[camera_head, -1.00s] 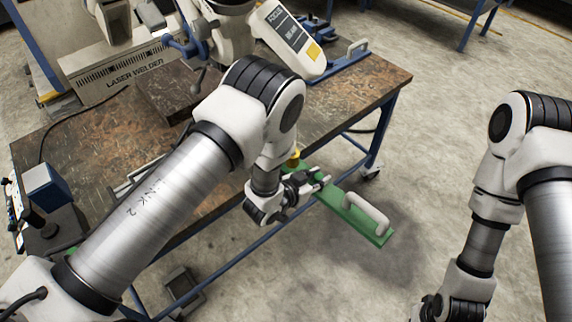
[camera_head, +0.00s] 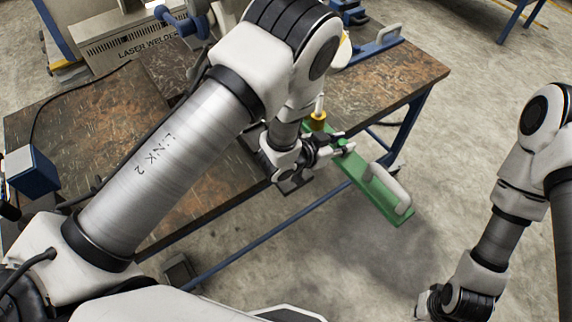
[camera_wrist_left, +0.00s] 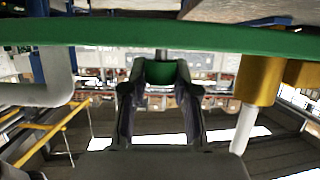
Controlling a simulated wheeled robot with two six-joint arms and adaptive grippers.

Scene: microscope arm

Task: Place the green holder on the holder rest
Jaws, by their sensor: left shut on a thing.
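The green holder (camera_head: 382,198) is a long flat green bar with a white handle and a yellow cylinder with a white tip. In the head view it hangs past the table's front right edge, slanting down to the right. My left gripper (camera_head: 338,146) is shut on it, between the cylinder and the handle. In the left wrist view the green bar (camera_wrist_left: 100,34) crosses the top, and the jaws (camera_wrist_left: 160,72) close around a green block under it. I cannot make out the holder rest; my left arm covers part of the table.
The worn brown table (camera_head: 90,125) has a laser welder (camera_head: 135,38) at the back. A blue bar with a white handle (camera_head: 385,37) lies on its far right part. A blue box (camera_head: 33,172) is at the left. My right wrist hangs at the lower right over open floor.

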